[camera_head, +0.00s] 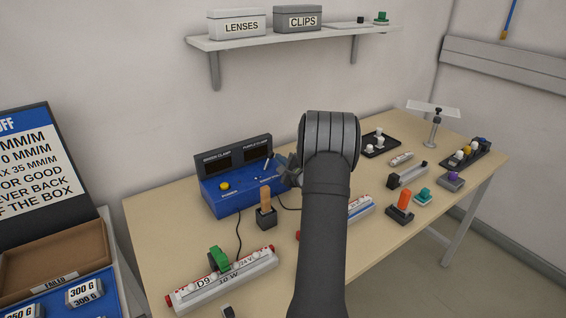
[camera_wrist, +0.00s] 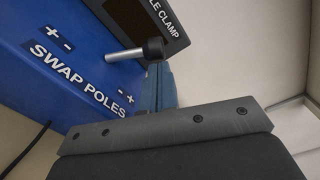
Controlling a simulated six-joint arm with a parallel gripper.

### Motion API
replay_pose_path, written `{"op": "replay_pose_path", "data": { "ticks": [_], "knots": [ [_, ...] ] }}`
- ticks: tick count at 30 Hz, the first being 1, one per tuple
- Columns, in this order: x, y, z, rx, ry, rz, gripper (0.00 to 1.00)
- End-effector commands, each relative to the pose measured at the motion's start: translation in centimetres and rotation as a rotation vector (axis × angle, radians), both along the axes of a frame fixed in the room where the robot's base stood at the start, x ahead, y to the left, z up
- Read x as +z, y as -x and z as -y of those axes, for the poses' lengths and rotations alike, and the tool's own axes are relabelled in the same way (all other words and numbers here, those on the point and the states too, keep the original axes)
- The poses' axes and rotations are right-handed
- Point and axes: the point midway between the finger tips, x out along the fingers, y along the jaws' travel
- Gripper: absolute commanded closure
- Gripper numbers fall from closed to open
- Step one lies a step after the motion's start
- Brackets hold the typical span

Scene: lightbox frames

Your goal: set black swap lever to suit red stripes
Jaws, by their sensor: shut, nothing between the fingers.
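The swap lever, with a metal shaft and black tip (camera_wrist: 153,49), stands out from the blue box (camera_wrist: 50,60) beside the words SWAP POLES in the wrist view. Plus and minus marks lie on both sides of those words. The blue box (camera_head: 224,202) also shows in the head view, with a yellow button. My gripper (camera_wrist: 158,85) is shut and empty, its fingers right by the black tip; I cannot tell if they touch. In the head view my gripper (camera_head: 284,171) is at the box's right end. A lamp tube (camera_head: 225,281) marked D9 has red ends; I cannot make out stripes.
A green clamp (camera_head: 219,258) sits on that tube. A wooden-handled tool (camera_head: 265,199) stands in a black block before the box. Another tube (camera_head: 360,209) with a blue stripe is partly behind my arm. Small parts and trays fill the table's right side.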

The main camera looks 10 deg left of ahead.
Motion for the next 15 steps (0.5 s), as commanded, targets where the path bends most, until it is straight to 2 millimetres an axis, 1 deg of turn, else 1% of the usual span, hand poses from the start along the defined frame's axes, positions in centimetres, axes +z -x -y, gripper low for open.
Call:
{"op": "replay_pose_path", "data": {
  "ticks": [15],
  "knots": [
    [0.3, 0.21, -0.16, 0.0, 0.038, 0.04, 1.0]
  ]
}}
